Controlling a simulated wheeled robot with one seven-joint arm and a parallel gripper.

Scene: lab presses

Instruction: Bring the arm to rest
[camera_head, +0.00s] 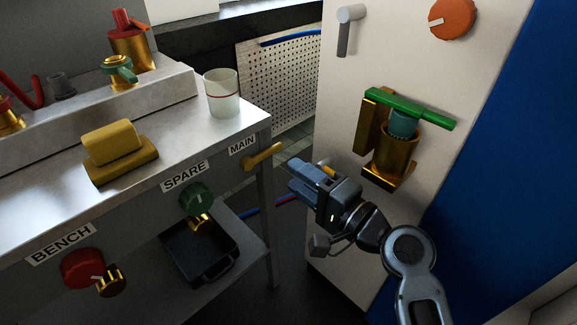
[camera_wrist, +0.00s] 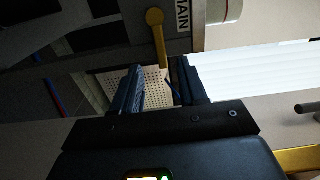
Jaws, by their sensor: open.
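My gripper (camera_head: 308,180) is in the lower middle of the head view, in front of the pale cabinet and right of the bench. In the wrist view its two dark fingers (camera_wrist: 157,85) stand apart with nothing between them. The yellow lever (camera_head: 264,156) under the MAIN label is on the bench's right edge, left of my fingertips. In the wrist view the yellow lever (camera_wrist: 156,37) shows beyond the fingers, apart from them as far as I can see. My arm reaches in from the lower right.
A brass press with a green bar (camera_head: 408,108) is on the pale cabinet (camera_head: 345,85), with a grey handle (camera_head: 346,30) and an orange knob (camera_head: 452,18) above. The metal bench (camera_head: 190,130) carries a white cup (camera_head: 222,93) and a yellow block (camera_head: 112,142). A black tray (camera_head: 232,262) sits below.

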